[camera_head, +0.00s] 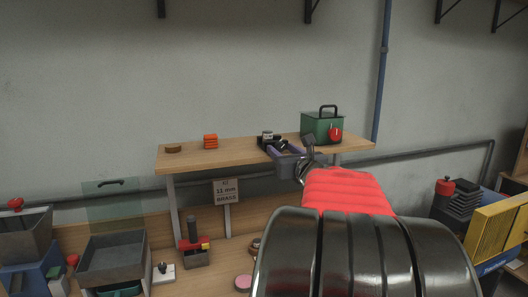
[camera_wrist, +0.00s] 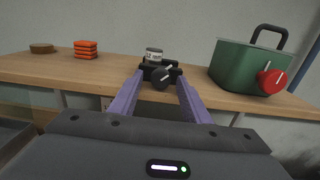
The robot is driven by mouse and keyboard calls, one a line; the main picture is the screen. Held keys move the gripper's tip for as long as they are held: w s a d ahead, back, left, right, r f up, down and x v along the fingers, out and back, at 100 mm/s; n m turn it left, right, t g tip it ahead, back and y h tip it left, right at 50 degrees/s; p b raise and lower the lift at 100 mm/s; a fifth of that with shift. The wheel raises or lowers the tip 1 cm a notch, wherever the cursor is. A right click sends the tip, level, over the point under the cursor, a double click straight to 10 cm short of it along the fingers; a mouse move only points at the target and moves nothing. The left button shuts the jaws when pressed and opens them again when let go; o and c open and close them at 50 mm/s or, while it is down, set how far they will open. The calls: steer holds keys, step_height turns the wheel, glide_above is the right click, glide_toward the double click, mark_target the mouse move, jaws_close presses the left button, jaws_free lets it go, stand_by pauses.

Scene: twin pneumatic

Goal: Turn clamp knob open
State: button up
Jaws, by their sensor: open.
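A small black clamp (camera_wrist: 146,70) stands on the wooden shelf, with a grey labelled cylinder (camera_wrist: 154,54) in it. Its round black knob (camera_wrist: 162,78) faces me and bears a pale line tilted up to the right. My gripper (camera_wrist: 160,88) is open, with its purple fingers left and right of the knob in the wrist view; I cannot tell if they touch it. In the head view my gripper (camera_head: 284,150) reaches the shelf front by the clamp (camera_head: 267,138) and partly hides it; the knob cannot be made out there.
A green box (camera_head: 318,126) with a red knob (camera_head: 335,134) stands close right of the clamp. Orange stacked pieces (camera_head: 210,141) and a brown disc (camera_head: 173,148) lie to the left, with bare shelf between. A sign (camera_head: 226,191) stands below the shelf.

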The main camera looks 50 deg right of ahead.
steer(key=shift+c, duration=0.5)
steer(key=c, duration=0.9)
steer(key=shift+c, duration=0.2)
steer(key=shift+n, duration=0.8)
steer(key=o, duration=1)
steer(key=shift+o, duration=0.2)
